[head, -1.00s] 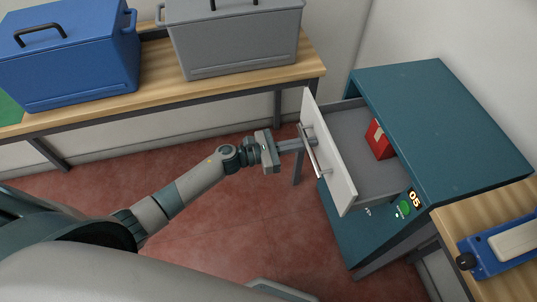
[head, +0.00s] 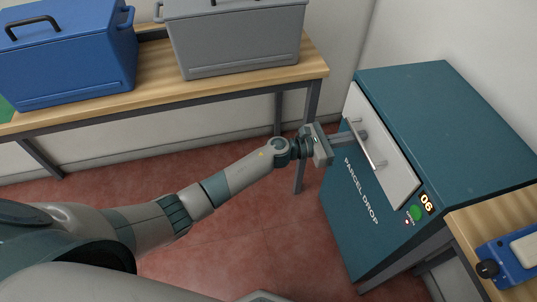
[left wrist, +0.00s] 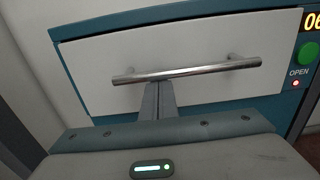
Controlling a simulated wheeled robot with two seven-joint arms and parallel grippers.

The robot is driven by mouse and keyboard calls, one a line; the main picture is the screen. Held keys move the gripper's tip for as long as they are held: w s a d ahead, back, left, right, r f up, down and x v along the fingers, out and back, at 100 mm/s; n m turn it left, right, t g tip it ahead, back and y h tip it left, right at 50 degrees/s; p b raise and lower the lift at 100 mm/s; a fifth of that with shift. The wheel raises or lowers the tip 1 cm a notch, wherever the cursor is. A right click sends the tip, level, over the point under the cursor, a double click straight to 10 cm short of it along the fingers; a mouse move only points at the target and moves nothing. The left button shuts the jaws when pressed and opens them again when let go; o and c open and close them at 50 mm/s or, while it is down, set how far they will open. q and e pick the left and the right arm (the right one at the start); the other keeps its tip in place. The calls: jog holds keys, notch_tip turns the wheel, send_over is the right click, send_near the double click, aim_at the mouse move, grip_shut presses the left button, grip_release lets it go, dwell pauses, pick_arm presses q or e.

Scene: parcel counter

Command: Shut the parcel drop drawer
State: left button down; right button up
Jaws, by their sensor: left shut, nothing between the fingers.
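The parcel drop cabinet (head: 450,125) is teal, with a white drawer front (head: 392,155) and a metal bar handle (head: 368,150). The drawer front looks flush, or very nearly so, with the cabinet; its inside and the red box are hidden. In the left wrist view the white front (left wrist: 200,45) sits within the teal frame, with the handle (left wrist: 190,72) across it. My left gripper (head: 360,137) is shut and empty, its fingertips at the drawer front by the handle. In the left wrist view the fingers (left wrist: 157,92) reach up to the bar; contact is unclear. My right gripper is not in view.
A green button (head: 416,213) and a display (head: 427,202) reading 06 are beside the drawer. A wooden bench (head: 165,90) holds a blue box (head: 70,60) and a grey box (head: 235,40). A blue device (head: 510,260) lies on the right-hand counter (head: 465,222).

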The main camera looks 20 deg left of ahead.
pick_arm(q)
jog(key=shift+w+d+r, duration=0.15)
jog(key=shift+r, duration=0.2)
jog(key=shift+f, duration=0.1)
